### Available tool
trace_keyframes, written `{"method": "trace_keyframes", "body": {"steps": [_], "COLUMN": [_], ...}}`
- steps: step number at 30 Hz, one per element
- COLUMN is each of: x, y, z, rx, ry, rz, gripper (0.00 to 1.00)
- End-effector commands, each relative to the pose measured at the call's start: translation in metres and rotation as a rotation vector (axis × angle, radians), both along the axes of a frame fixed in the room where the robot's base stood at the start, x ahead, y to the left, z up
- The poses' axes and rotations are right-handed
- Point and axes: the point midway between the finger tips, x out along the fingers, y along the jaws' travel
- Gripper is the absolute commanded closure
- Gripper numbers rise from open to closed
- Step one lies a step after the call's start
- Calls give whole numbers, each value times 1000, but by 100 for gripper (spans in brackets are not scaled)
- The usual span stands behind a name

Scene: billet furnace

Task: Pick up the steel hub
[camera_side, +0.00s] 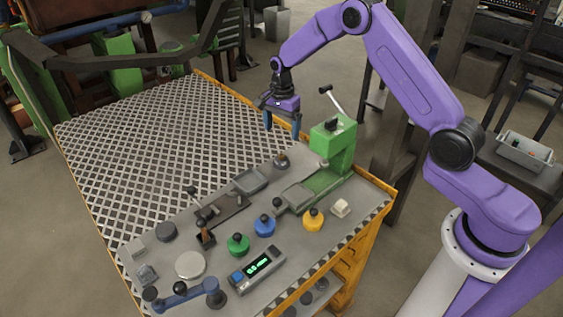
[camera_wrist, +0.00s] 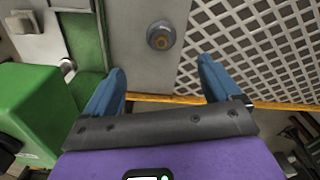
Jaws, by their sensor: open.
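The steel hub (camera_side: 281,162) looks like the small round grey piece on the table's grey plate, just left of the green clamp. In the wrist view it appears as a round grey piece with a brownish centre (camera_wrist: 161,36), seen from above. My gripper (camera_side: 281,126) is above it in the side view, with a gap between fingertips and hub. In the wrist view my gripper's (camera_wrist: 161,66) two blue fingers are spread apart with nothing between them. The hub lies beyond the fingertips, roughly centred between them.
The green clamp (camera_side: 333,148) with a raised lever stands close to the right. A shallow grey tray (camera_side: 250,181) lies to the left. Green, blue (camera_side: 264,226) and yellow knobbed pieces and a digital readout (camera_side: 257,269) are nearer the front. The perforated tabletop (camera_side: 150,140) is clear.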

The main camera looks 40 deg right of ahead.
Motion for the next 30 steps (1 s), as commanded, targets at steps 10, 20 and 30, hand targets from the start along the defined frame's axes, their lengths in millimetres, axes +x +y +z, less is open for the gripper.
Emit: {"method": "trace_keyframes", "body": {"steps": [10,20,30], "x": [0,1,2], "y": [-1,0,0], "z": [-57,-83,-116], "rx": [0,0,0], "ry": [1,1,0], "rz": [0,1,1], "gripper": [10,10,10]}}
